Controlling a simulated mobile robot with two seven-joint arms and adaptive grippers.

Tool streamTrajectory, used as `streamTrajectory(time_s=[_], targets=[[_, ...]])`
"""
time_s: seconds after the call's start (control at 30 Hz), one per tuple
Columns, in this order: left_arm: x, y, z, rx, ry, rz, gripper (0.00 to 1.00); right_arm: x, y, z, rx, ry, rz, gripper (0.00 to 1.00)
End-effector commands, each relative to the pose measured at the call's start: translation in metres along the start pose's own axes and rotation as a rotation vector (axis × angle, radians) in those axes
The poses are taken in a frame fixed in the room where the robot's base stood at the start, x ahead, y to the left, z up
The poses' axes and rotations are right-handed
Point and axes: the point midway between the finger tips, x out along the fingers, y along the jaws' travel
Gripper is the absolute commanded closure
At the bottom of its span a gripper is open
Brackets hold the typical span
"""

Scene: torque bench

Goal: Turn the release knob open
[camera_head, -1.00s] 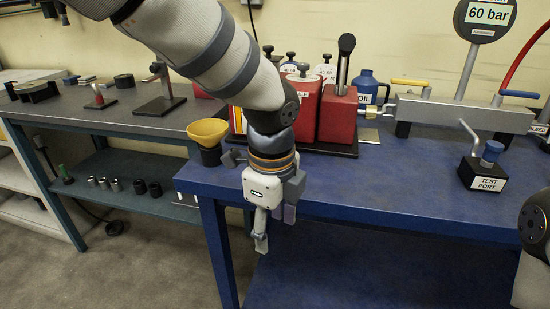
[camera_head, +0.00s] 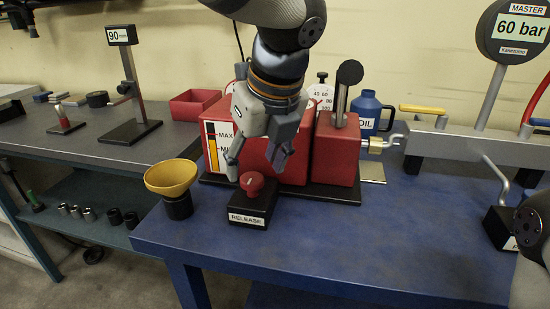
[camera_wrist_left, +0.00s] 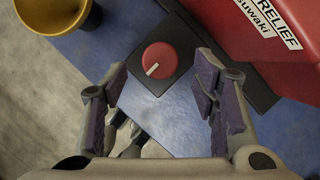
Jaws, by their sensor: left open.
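The red release knob (camera_head: 252,183) sits on a small black block (camera_head: 262,206) with a white RELEASE label, at the front of the red pump unit. In the left wrist view the knob (camera_wrist_left: 160,60) is a red disc with a white line pointing to the lower left. My left gripper (camera_head: 256,172) is open above the knob, pointing down, with a finger to each side in the head view. In the left wrist view its fingers (camera_wrist_left: 160,85) are spread and empty, and the knob lies between and beyond the tips. My right gripper is not in view.
A yellow funnel (camera_head: 171,180) stands left of the knob block. The red pump unit (camera_head: 338,150) with a lever stands close behind, and a blue oil jug (camera_head: 369,112) is farther right.

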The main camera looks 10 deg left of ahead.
Motion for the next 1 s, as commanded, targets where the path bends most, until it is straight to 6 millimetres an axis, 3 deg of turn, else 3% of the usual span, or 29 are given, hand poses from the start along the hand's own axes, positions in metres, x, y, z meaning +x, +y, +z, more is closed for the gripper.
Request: streamTrajectory(time_s=[0.2, 0.47, 0.5, 0.7, 1.0], targets=[[0.03, 0.0, 0.0, 0.0, -0.001, 0.0, 0.46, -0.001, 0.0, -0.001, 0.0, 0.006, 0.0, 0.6], [0.033, 0.0, 0.0, -0.001, -0.001, -0.002, 0.46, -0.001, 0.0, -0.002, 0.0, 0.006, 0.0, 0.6], [0.033, 0.0, 0.0, -0.001, -0.001, -0.002, 0.49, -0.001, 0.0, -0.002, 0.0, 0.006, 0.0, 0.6], [0.033, 0.0, 0.0, -0.001, -0.001, -0.002, 0.94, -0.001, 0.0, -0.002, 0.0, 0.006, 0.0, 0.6], [0.033, 0.0, 0.0, -0.021, -0.001, 0.008, 0.94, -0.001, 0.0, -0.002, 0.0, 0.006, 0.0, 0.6]])
